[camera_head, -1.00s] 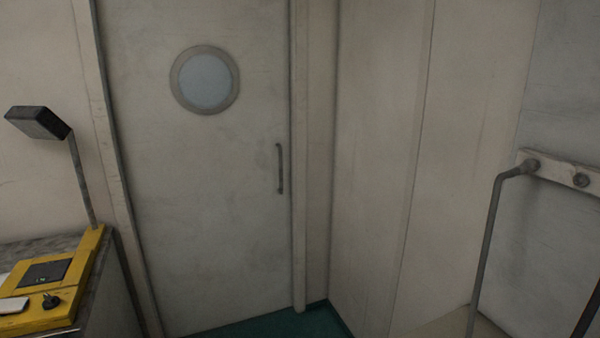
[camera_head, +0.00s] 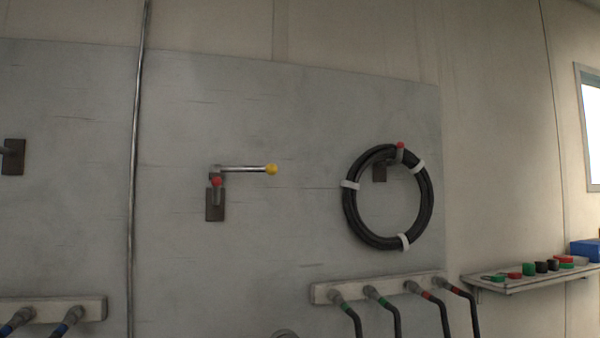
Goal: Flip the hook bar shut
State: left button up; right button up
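A hook (camera_head: 215,198) with a dark plate and a red tip is fixed to the grey wall panel, left of the middle of the head view. Its metal hook bar (camera_head: 240,169) sticks out level to the right and ends in a yellow ball (camera_head: 271,169). Any bar on that hook is hidden or cannot be made out. Neither of my grippers shows.
Hose fittings on a pale manifold strip (camera_head: 322,293) stick out below the coil. Another strip (camera_head: 92,309) is at lower left. A vertical pipe (camera_head: 133,170) runs left of the hook. A shelf (camera_head: 530,281) with small coloured parts and a blue box (camera_head: 585,249) stands at right.

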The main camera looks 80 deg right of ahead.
aim_at(271, 169)
jog(key=k+z, duration=0.1)
jog(key=z, duration=0.3)
jog(key=l+z, duration=0.1)
jog(key=z, duration=0.3)
jog(key=k+l+z, duration=0.1)
jog(key=z, duration=0.3)
jog(key=k+l+z, duration=0.1)
jog(key=z, duration=0.95)
